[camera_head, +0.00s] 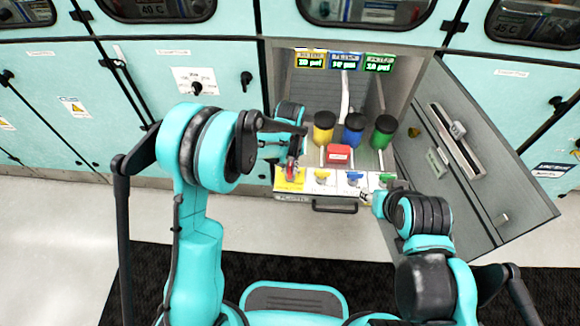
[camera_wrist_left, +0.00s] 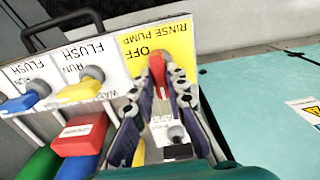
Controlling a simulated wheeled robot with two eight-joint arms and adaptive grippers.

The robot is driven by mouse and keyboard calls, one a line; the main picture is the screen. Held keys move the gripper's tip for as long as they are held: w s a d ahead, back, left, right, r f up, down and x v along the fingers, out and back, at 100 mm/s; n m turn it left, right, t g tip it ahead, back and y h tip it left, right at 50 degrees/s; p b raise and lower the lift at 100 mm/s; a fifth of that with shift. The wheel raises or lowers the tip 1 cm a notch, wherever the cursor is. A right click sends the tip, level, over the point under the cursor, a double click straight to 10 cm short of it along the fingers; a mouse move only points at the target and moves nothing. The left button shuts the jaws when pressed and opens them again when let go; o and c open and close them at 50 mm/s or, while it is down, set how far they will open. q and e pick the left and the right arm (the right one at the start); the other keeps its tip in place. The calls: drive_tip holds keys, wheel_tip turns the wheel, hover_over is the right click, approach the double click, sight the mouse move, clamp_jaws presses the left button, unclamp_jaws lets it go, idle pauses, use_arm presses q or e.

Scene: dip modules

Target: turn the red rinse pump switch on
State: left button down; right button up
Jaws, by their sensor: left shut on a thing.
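The red rinse pump switch (camera_wrist_left: 158,68) sits at the yellow label (camera_wrist_left: 165,42) reading RINSE PUMP and OFF, upside down in the left wrist view. Its red tip shows beside the word OFF, and its lower part is hidden between my fingers. My left gripper (camera_wrist_left: 165,88) is shut on the switch, with a finger on each side. In the head view the left gripper (camera_head: 291,166) is over the yellow label at the panel's left end. My right gripper (camera_head: 367,197) is near the panel's right end, small and partly hidden by its arm.
Blue (camera_head: 353,178), yellow (camera_head: 322,175) and green (camera_head: 387,178) switches line the pull-out panel. A red box (camera_head: 338,155) and black-capped yellow, blue and green containers stand behind. A black handle (camera_head: 335,208) is at the front. The open cabinet door (camera_head: 470,165) stands right.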

sight(290, 169)
idle(0.4)
use_arm(q)
drive_tip(key=c, duration=1.5)
unclamp_jaws()
drive_tip(key=shift+c, duration=0.2)
wheel_tip(290, 169, up, 12)
